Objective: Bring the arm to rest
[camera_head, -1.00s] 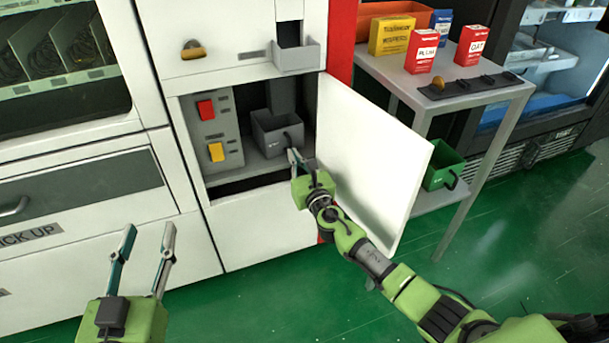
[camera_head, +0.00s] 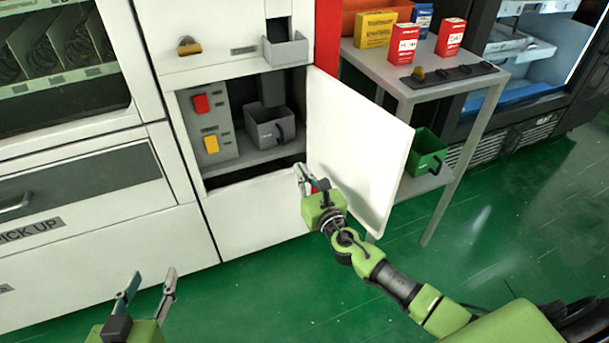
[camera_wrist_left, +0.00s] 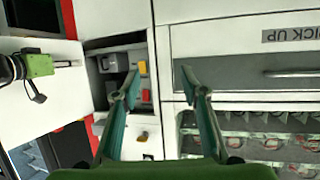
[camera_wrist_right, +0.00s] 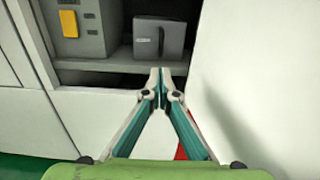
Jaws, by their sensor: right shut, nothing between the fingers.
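My right gripper (camera_head: 304,180) is shut and empty. It is in front of the vending machine's open compartment, near the bottom of the open white door (camera_head: 357,148). In the right wrist view its fingertips (camera_wrist_right: 160,72) meet below the grey coin box (camera_wrist_right: 158,40), apart from it. My left gripper (camera_head: 150,284) is open and empty, low at the front left; its spread fingers (camera_wrist_left: 157,75) also show in the left wrist view. The grey coin box (camera_head: 268,130) sits inside the compartment, beside the panel with a red button (camera_head: 201,103) and a yellow button (camera_head: 211,144).
A grey side table (camera_head: 425,90) at the right holds several small boxes and a dark strip. A green bin (camera_head: 426,150) is on its lower shelf. The open door stands close to my right arm. The green floor (camera_head: 260,290) in front is clear.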

